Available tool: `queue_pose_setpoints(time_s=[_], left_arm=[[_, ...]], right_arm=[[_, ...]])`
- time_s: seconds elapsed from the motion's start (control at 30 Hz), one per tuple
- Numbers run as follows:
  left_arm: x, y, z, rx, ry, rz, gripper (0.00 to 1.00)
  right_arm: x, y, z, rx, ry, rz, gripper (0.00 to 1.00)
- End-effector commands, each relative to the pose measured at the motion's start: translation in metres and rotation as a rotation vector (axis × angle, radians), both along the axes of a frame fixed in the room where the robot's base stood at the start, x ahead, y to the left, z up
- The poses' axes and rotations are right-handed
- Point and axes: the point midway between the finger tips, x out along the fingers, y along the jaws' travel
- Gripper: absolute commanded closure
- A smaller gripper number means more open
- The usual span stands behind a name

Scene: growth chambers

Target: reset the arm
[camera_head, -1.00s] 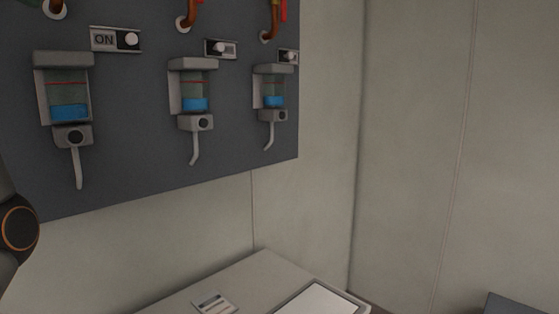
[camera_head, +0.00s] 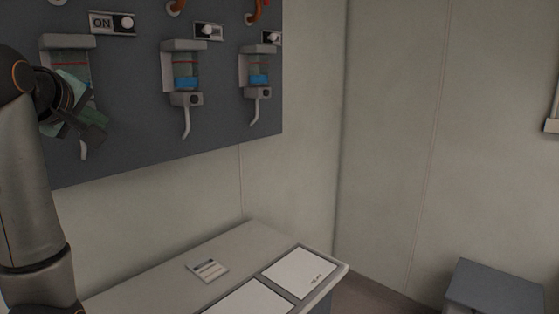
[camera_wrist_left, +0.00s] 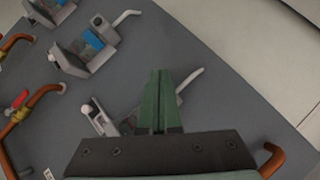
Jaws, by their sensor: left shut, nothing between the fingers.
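My left arm (camera_head: 30,185) rises at the left of the head view. Its gripper (camera_head: 82,115) is in front of the leftmost dispenser (camera_head: 66,42) and hides most of it. In the left wrist view the green fingers (camera_wrist_left: 159,100) are together, with nothing between them. Behind them is a partly hidden dispenser with a pale spout (camera_wrist_left: 188,80). I cannot tell whether the gripper touches it. My right gripper is not in view.
The grey wall panel (camera_head: 140,85) bears a middle dispenser (camera_head: 183,45) and a right dispenser (camera_head: 260,50), with blue liquid, and switches (camera_head: 112,23). Below is a bench (camera_head: 225,245) with a small label plate (camera_head: 207,269). A grey box (camera_head: 495,285) stands at lower right.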

Motion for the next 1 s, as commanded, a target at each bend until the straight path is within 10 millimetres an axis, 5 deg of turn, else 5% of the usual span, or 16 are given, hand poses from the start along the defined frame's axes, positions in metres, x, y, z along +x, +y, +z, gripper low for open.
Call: queue_pose_setpoints(time_s=[0.03,0.23,0.47,0.7,1.0], left_arm=[[0.008,-0.004,-0.034,0.044,0.051,-0.020,1.00],[0.017,-0.020,-0.149,0.217,0.214,-0.117,1.00],[-0.007,-0.038,-0.276,0.391,0.393,-0.266,1.00],[-0.067,-0.060,-0.392,0.539,0.561,-0.458,1.00],[-0.178,-0.086,-0.498,0.669,0.736,-0.735,1.00]], right_arm=[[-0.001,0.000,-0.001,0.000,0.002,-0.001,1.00],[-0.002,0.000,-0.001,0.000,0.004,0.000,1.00],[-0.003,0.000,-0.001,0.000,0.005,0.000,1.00],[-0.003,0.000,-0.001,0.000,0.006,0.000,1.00],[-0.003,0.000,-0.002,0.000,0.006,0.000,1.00]])
